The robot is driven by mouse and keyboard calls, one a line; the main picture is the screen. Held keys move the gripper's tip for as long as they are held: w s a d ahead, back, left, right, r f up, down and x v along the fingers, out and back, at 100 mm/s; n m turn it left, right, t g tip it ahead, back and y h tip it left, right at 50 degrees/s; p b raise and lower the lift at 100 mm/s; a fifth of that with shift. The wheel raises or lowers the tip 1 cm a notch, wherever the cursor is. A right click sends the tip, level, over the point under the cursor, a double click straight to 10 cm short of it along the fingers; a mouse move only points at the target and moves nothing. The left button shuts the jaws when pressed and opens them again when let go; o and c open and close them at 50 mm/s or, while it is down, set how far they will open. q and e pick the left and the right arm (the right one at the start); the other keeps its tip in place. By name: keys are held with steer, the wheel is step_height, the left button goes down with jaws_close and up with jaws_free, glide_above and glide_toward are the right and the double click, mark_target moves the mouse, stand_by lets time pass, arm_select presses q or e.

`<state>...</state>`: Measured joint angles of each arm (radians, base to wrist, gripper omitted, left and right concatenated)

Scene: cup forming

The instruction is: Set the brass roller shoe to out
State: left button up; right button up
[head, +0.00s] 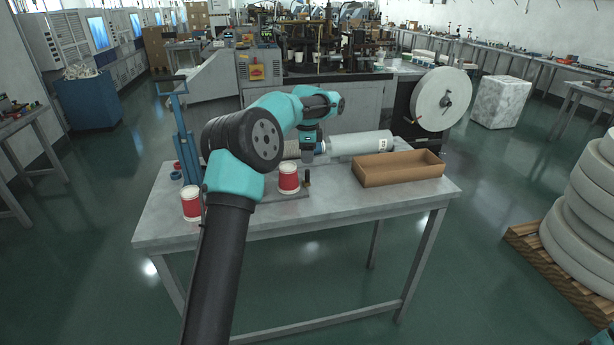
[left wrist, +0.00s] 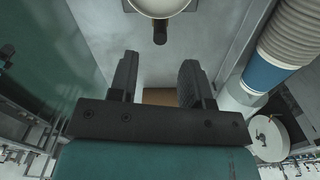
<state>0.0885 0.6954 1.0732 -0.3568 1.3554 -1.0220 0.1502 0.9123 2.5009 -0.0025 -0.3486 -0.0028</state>
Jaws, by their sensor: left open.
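My left gripper (head: 308,157) hangs over the work table, behind and slightly right of a red-and-white cup. In the left wrist view its two dark fingers (left wrist: 160,68) are apart with nothing between them. The red-and-white cup (head: 289,178) stands upright, and a small dark knob or post (head: 306,178) is beside it on the right. In the left wrist view the knob (left wrist: 160,32) shows just below a pale round rim (left wrist: 160,6), ahead of the fingers and apart from them. I cannot clearly make out a brass shoe or its setting. My right gripper is out of view.
On the table (head: 240,225) are an open brown box (head: 405,172) at right, a grey cylinder (head: 362,143) behind it and another red cup (head: 192,203) at left. A blue upright stand (head: 183,135) is at the left back. The front right of the tabletop is clear.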

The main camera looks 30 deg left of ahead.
mark_target(307, 181)
arm_select(q)
step_height(307, 181, down, 9)
steer(key=shift+r, duration=0.2)
stand_by(0.3)
jaws_close()
stand_by(0.4)
